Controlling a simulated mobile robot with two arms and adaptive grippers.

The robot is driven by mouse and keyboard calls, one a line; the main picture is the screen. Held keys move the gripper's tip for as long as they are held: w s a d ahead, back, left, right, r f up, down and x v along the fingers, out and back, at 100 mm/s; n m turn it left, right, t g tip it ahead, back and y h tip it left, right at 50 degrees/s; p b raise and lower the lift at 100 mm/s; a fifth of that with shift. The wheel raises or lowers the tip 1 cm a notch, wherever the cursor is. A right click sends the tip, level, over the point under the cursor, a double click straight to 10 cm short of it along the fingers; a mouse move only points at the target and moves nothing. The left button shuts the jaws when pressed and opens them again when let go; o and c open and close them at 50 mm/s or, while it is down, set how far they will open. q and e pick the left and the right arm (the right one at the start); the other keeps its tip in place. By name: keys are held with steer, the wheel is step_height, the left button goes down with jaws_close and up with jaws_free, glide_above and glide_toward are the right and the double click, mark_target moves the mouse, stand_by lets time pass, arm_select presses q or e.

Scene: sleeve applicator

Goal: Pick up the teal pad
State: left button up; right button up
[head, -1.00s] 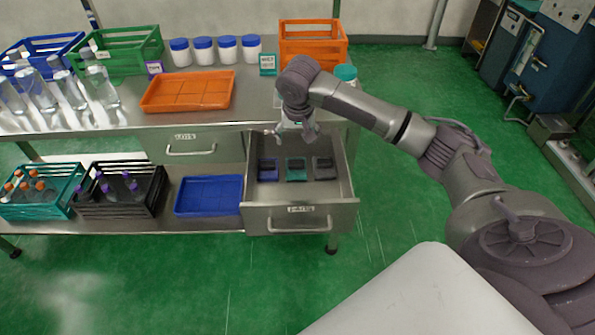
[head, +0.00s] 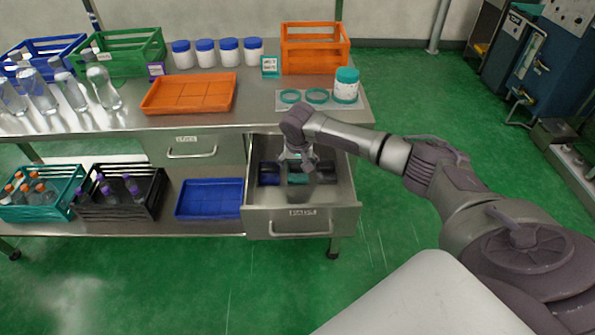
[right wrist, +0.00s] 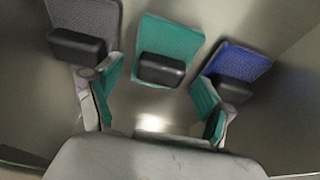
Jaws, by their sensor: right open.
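The teal pad (right wrist: 168,35), with a dark block on it, lies in the open drawer between the grey pad and the blue pad. In the head view a strip of the teal pad (head: 298,179) shows below my right gripper (head: 297,165), which partly covers it. My right gripper (right wrist: 158,112) is open and empty, pointing down into the drawer, with teal inner faces on its fingers. In the wrist view the teal pad lies beyond the gap between the fingertips, apart from them. My left gripper is not in view.
The grey pad (right wrist: 85,18) and blue pad (right wrist: 242,62) lie close on either side. The drawer's front wall (head: 301,222) and side walls surround the gripper. Above, the tabletop holds an orange tray (head: 190,93), a teal-lidded jar (head: 346,87) and an orange crate (head: 314,48).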

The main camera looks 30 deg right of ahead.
steer(key=c, duration=1.2)
steer(key=shift+c, duration=0.2)
steer(key=shift+r, duration=0.1)
